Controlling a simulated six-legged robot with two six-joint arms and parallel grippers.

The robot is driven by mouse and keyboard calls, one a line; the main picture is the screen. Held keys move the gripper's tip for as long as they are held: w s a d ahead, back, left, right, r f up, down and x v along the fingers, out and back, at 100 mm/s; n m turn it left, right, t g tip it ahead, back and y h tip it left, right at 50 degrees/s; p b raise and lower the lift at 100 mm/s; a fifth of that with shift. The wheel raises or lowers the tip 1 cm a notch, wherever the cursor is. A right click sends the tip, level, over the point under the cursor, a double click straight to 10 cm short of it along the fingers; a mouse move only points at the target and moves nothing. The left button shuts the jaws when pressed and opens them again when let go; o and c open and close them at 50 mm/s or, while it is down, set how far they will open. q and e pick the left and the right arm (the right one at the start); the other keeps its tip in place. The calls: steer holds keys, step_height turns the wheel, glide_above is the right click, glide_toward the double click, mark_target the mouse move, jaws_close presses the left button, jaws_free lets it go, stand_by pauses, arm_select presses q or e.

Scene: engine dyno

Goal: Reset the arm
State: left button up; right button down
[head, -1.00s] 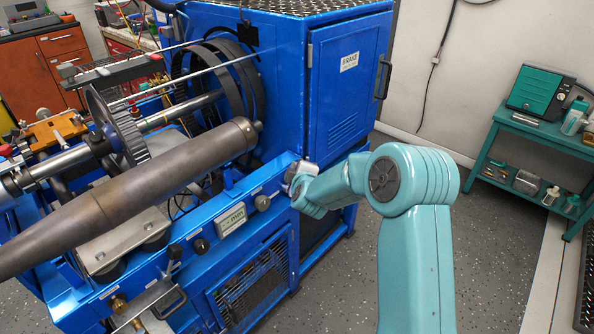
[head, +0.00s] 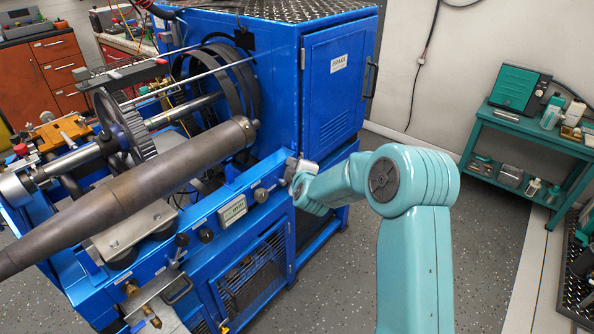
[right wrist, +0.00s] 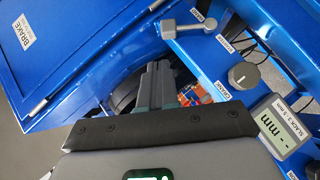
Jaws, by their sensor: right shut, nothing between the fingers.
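My right arm (head: 414,200) is teal and comes in from the bottom right of the head view, bent at the elbow. Its gripper (head: 294,168) is at the front rail of the blue machine, partly hidden by its own wrist. In the right wrist view the two grey fingers (right wrist: 157,78) are together with nothing between them. A grey T-shaped handle (right wrist: 190,27) on the blue rail is just beyond and right of the fingertips there, apart from them in the picture. My left gripper is in neither view.
The blue machine (head: 327,115) with its BRAKE cabinet fills the middle. A gauge display (head: 232,209) and a dark knob (head: 261,195) sit on its rail. A long grey shaft (head: 130,190) lies across the left. A green bench (head: 530,130) stands right, with open floor before it.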

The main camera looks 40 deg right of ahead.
stand_by(0.4)
steer(key=w+a+f+n+g+y+p, duration=0.1)
steer(key=a+f+n+y+p, duration=0.2)
steer(key=a+f, duration=0.9)
steer(key=s+a+f+g+y, duration=0.1)
steer(key=s+a+f+y, duration=0.15)
steer(key=a, duration=0.45)
steer(key=s+a+f+g+y, duration=0.2)
steer(key=s+a+f, duration=0.2)
steer(key=a, duration=0.3)
steer(key=s+a+f+m+g+y, duration=0.2)
steer(key=s+a+m, duration=0.3)
steer(key=s, duration=0.6)
steer(key=s+a+f+m+g+y, duration=0.2)
steer(key=s+a+f+m+g, duration=0.2)
steer(key=s+a, duration=0.4)
steer(key=s+m+g, duration=0.1)
steer(key=s+m, duration=0.1)
steer(key=s, duration=0.2)
steer(key=shift+a+f, duration=0.15)
steer(key=shift+a, duration=0.2)
